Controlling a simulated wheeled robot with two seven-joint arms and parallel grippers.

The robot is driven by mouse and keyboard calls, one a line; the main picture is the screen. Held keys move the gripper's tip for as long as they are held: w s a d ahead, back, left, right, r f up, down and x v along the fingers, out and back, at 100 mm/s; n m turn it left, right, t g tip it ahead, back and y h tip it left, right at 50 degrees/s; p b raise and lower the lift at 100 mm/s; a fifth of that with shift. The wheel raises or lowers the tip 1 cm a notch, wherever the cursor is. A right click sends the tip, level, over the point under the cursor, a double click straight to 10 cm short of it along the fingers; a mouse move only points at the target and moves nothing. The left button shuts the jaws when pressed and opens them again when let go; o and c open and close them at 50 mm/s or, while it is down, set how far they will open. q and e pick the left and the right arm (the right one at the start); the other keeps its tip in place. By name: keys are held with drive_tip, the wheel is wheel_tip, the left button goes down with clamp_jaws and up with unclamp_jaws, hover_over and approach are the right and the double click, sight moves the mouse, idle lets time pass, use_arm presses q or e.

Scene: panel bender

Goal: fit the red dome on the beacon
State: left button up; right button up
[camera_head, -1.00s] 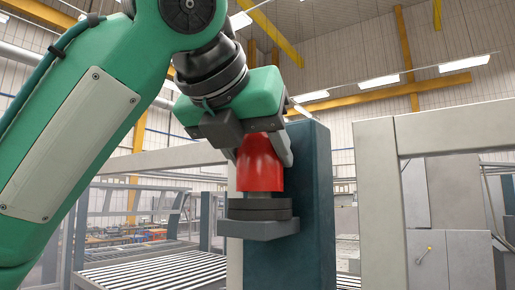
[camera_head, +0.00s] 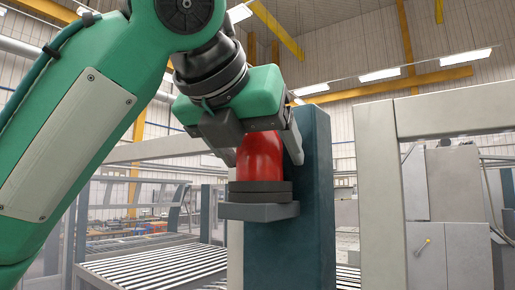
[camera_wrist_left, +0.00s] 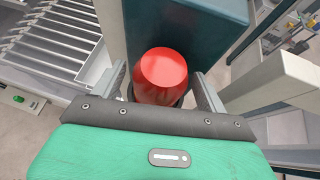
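The red dome (camera_head: 260,160) sits upright on the dark round base of the beacon (camera_head: 260,192), with no gap showing between them. The base rests on a grey bracket (camera_head: 258,211) on the side of a dark teal post. My left gripper (camera_head: 262,150) is around the dome from above, open. In the left wrist view the dome (camera_wrist_left: 162,75) stands between the two fingers, with a gap on each side. The dome hides most of the base there. My right gripper is in neither view.
The teal post (camera_head: 315,200) rises close behind and to the right of the dome. A pale frame (camera_head: 382,190) stands further right. A roller conveyor (camera_head: 155,268) lies low at the left.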

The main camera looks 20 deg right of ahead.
use_arm(q)
drive_tip(key=shift+s+a+r+b, duration=0.15)
drive_tip(key=shift+s+a+b, duration=0.1)
drive_tip(key=shift+b, duration=0.05)
drive_tip(key=b+v, duration=0.4)
drive_tip(key=v, duration=0.9)
idle(0.4)
